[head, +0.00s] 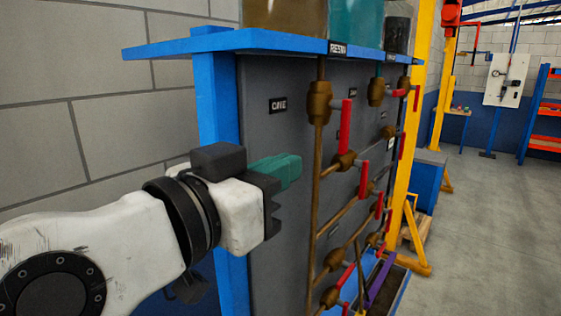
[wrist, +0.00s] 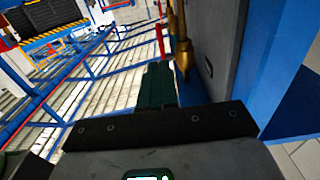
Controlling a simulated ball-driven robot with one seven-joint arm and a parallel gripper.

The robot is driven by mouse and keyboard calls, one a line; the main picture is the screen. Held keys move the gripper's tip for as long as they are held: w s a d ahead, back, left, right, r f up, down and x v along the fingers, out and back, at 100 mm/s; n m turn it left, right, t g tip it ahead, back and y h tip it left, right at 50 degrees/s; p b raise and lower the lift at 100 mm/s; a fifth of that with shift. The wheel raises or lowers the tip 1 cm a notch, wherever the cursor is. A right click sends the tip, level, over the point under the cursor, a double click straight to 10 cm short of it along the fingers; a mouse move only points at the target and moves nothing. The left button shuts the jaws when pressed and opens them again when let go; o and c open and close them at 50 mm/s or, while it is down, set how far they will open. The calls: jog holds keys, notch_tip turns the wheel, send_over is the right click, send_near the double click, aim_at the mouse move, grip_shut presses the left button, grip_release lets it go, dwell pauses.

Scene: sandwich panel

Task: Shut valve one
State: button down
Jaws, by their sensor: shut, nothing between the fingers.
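The grey panel (head: 275,160) carries several brass valves with red lever handles on brown pipes. My gripper (head: 291,168) has green fingers, shut and empty, left of the pipes and apart from the handles. The wrist view shows the shut fingers (wrist: 158,80), with a brass fitting (wrist: 184,58) to their right.
A blue shelf (head: 250,40) with tanks juts out above the panel. A blue post (head: 222,130) stands behind my wrist. Yellow posts (head: 424,60) and a blue box (head: 427,180) stand beyond the panel. The floor (head: 490,230) at the right is open.

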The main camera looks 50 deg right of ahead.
aim_at(341, 142)
jog(key=d+p, duration=0.3)
jog(key=d, duration=0.9)
jog(key=shift+w, duration=0.2)
jog(key=shift+f, duration=0.1)
